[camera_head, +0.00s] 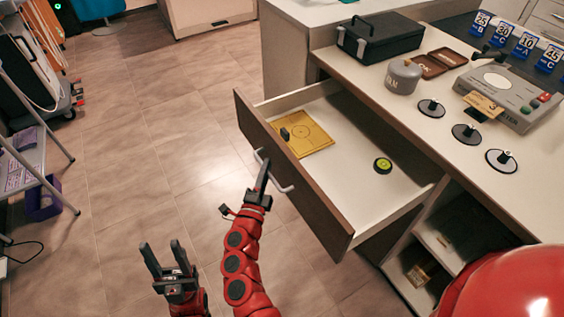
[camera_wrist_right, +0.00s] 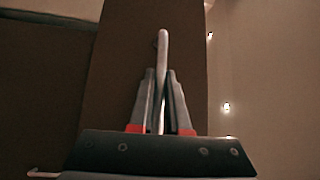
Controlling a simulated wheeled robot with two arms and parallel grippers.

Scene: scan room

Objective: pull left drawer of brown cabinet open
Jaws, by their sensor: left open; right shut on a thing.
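The brown-fronted drawer (camera_head: 325,207) of the cabinet stands well open, pulled out to the left from under the white counter. Its metal bar handle (camera_head: 284,187) is on the front face. My right gripper (camera_head: 262,178) is at the upper part of this handle and shut on it. In the right wrist view the handle bar (camera_wrist_right: 163,60) runs between the two fingers (camera_wrist_right: 160,105). My left gripper (camera_head: 166,258) is open and empty, over the floor to the left of the drawer. Inside the drawer lie a yellow square plate (camera_head: 308,143) with a small dark piece on it and a green-and-black disc (camera_head: 383,165).
The counter (camera_head: 420,115) above holds a black case (camera_head: 380,38), a grey weight (camera_head: 402,77), a grey device (camera_head: 510,97) and several round discs. An open shelf (camera_head: 450,235) is below it. The floor left of the drawer is clear; a metal stand (camera_head: 35,165) is at far left.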

